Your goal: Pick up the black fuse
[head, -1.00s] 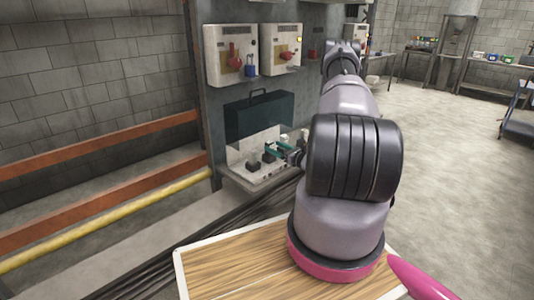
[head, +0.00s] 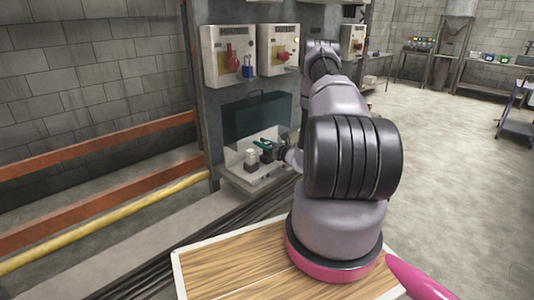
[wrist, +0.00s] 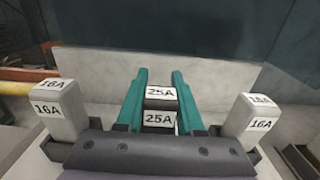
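The black fuse (wrist: 160,104) shows in the wrist view, with white "25A" labels on its top and front. My gripper's teal fingers (wrist: 160,88) stand on both sides of it, with no clear gap visible. Its lower part is hidden behind my gripper's dark body. In the head view my gripper (head: 265,144) is at the ledge of the grey cabinet, and the fuse is too small and covered to make out clearly. I cannot tell whether the fuse is still on the ledge.
White fuses marked "16A" stand left (wrist: 56,108) and right (wrist: 250,116) of my gripper. A pale wall (wrist: 100,75) and a dark teal case (head: 255,117) are behind. Switch boxes (head: 228,56) hang above the white ledge (head: 240,178).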

